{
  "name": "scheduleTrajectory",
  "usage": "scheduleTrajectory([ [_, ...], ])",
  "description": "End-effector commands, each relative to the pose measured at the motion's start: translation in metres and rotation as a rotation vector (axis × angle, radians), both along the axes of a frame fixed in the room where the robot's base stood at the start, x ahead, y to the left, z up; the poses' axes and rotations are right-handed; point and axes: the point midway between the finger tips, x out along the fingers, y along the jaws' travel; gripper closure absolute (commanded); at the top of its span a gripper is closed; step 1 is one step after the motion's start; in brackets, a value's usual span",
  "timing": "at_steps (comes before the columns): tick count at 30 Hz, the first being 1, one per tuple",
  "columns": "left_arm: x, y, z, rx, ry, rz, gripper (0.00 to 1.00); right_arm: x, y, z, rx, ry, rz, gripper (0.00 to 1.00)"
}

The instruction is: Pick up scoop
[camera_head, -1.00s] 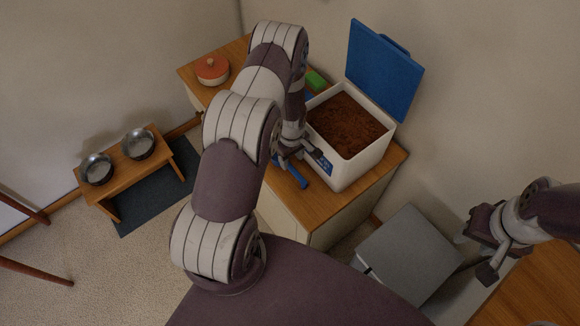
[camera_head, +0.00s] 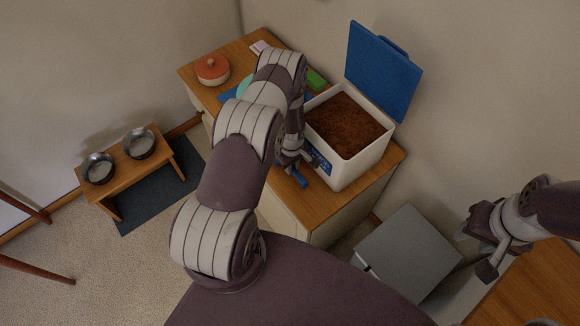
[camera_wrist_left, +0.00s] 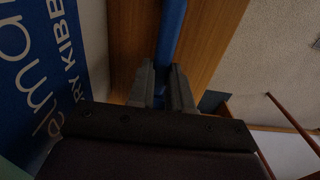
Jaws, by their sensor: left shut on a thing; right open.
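The blue scoop shows as a short blue length (camera_head: 300,180) beside the front of the food bin; the rest of it is hidden by my gripper and arm. My left gripper (camera_head: 296,164) is shut on the scoop's blue handle, close to the bin's front wall. In the left wrist view the handle (camera_wrist_left: 170,38) runs up from between the two dark fingertips (camera_wrist_left: 162,82), over the wooden top.
The white bin (camera_head: 347,172) of brown kibble stands on the wooden cabinet with its blue lid (camera_head: 383,70) raised. An orange-lidded pot (camera_head: 212,70), a green block (camera_head: 316,79) and a pink item (camera_head: 260,47) are on the cabinet. The grey box (camera_head: 408,255) stands in front.

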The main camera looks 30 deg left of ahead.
Motion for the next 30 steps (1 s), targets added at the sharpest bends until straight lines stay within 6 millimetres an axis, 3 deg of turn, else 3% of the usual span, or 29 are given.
scheduleTrajectory([
  [8, 0.001, 0.0, 0.013, 0.0, -0.002, 0.0, 1.0, 0.0, 0.0, -0.002, 0.0, 0.0, 0.0, 0.57],
  [11, 0.002, 0.0, 0.035, 0.001, -0.005, 0.0, 1.0, 0.0, 0.0, -0.005, 0.0, 0.0, 0.0, 0.57],
  [21, 0.001, 0.0, 0.142, 0.001, -0.005, 0.0, 1.0, 0.0, 0.0, -0.019, 0.0, 0.0, 0.0, 0.57],
  [25, 0.001, 0.0, 0.167, 0.001, -0.003, 0.0, 1.0, 0.0, 0.0, -0.021, 0.0, 0.0, 0.0, 0.57],
  [30, 0.0, 0.0, 0.18, 0.0, 0.001, 0.0, 1.0, 0.0, 0.0, -0.021, 0.0, 0.0, 0.0, 0.57],
])
